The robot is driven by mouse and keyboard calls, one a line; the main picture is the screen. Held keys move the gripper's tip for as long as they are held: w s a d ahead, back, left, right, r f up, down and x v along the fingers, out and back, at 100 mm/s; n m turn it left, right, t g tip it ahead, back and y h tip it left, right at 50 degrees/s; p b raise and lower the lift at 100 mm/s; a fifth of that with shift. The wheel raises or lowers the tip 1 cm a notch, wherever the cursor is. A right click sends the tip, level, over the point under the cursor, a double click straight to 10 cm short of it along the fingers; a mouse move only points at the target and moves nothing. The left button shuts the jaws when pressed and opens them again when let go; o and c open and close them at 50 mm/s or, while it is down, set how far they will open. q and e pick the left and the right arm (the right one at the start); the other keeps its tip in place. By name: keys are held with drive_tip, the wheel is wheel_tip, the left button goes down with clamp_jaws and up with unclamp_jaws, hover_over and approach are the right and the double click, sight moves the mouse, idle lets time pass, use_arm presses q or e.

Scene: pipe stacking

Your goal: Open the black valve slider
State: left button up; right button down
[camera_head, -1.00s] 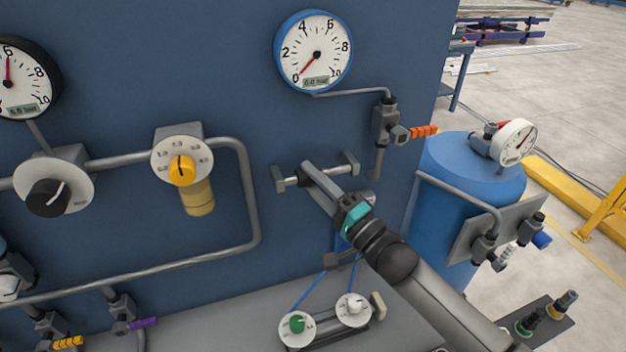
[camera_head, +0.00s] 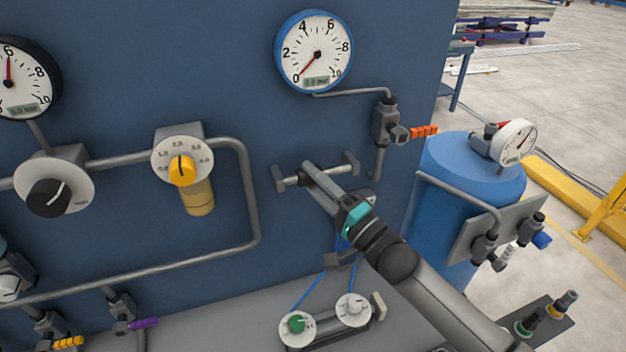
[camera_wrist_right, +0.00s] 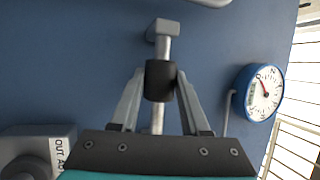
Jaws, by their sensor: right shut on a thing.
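The black valve slider (camera_wrist_right: 160,80) is a short black sleeve around a silver rod (camera_wrist_right: 163,48). In the right wrist view it sits between the two grey fingers of my right gripper (camera_wrist_right: 159,86), which is shut on it. In the head view, my right gripper (camera_head: 308,172) reaches from the lower right to the rod, which runs between two grey end brackets (camera_head: 352,164) on the blue panel. The fingers hide most of the slider there. My left gripper is not in view.
A blue-rimmed gauge (camera_head: 314,52) above reads near 0. An orange-handled valve (camera_head: 387,122) is to the right of the rod. A yellow knob (camera_head: 182,170) and grey pipe (camera_head: 246,190) are left.

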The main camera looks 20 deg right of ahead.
drive_tip(key=d, duration=0.4)
drive_tip(key=shift+w, duration=0.1)
drive_tip(key=shift+c, duration=2.3)
unclamp_jaws()
drive_tip(key=shift+d, duration=0.15)
drive_tip(key=shift+o, duration=0.4)
drive_tip(key=shift+a, duration=0.2)
drive_tip(key=b, duration=0.1)
approach(331, 175)
drive_tip(key=v, duration=0.5)
drive_tip(key=shift+s+d+f, duration=0.1)
drive_tip(key=shift+s+d, duration=0.1)
drive_tip(key=shift+s, duration=0.1)
